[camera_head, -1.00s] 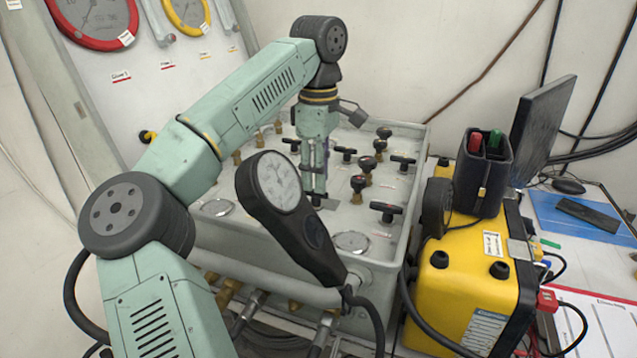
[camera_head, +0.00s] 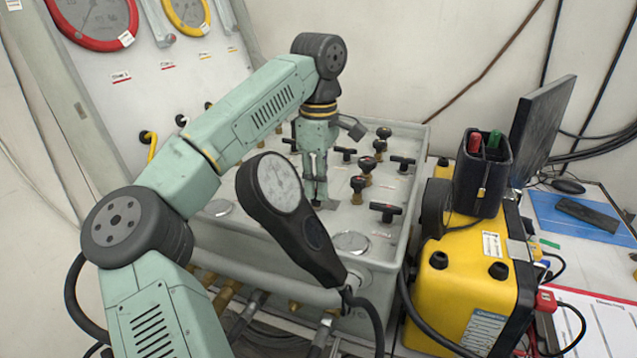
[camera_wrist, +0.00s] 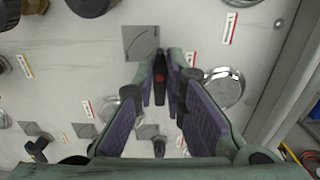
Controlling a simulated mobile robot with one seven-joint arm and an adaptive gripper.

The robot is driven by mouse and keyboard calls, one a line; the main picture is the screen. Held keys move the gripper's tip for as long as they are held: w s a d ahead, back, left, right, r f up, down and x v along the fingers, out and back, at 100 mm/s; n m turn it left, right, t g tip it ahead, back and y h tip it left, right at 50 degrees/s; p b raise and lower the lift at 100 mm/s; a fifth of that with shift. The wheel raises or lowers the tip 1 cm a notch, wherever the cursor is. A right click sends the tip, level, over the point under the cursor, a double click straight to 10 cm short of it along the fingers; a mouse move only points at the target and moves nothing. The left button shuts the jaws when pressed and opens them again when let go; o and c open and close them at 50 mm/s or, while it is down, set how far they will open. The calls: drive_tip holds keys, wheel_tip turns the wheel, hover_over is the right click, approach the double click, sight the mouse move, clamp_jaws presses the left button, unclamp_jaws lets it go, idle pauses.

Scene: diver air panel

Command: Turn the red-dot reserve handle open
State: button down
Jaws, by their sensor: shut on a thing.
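The red-dot reserve handle (camera_wrist: 160,85) is a black lever with a red dot on it, seen between my fingers in the wrist view. My gripper (camera_wrist: 161,66) is shut on it, with a purple-padded finger on each side. In the head view my gripper (camera_head: 318,197) reaches down at a slight tilt to the top of the grey valve panel (camera_head: 340,222). There the fingers and arm hide most of the handle. A grey square plate (camera_wrist: 141,43) lies just beyond the handle in the wrist view.
Black T-handles (camera_head: 386,210) and round red-marked knobs (camera_head: 358,186) stand close right of my gripper. A black hand-held gauge (camera_head: 290,212) rises in front of the panel. A yellow case (camera_head: 465,290) with a tool pouch (camera_head: 483,175) stands to the right.

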drive_tip(key=shift+n, duration=0.3)
drive_tip(key=n, duration=0.3)
drive_tip(key=shift+w+n, duration=0.1)
drive_tip(key=shift+n, duration=0.2)
drive_tip(key=n, duration=0.4)
drive_tip(key=shift+w, duration=0.1)
drive_tip(key=n, duration=0.5)
drive_tip(key=shift+w+a, duration=0.1)
drive_tip(key=shift+n, duration=1.9)
drive_tip(key=c, duration=1.7)
unclamp_jaws()
drive_tip(key=shift+o, duration=0.2)
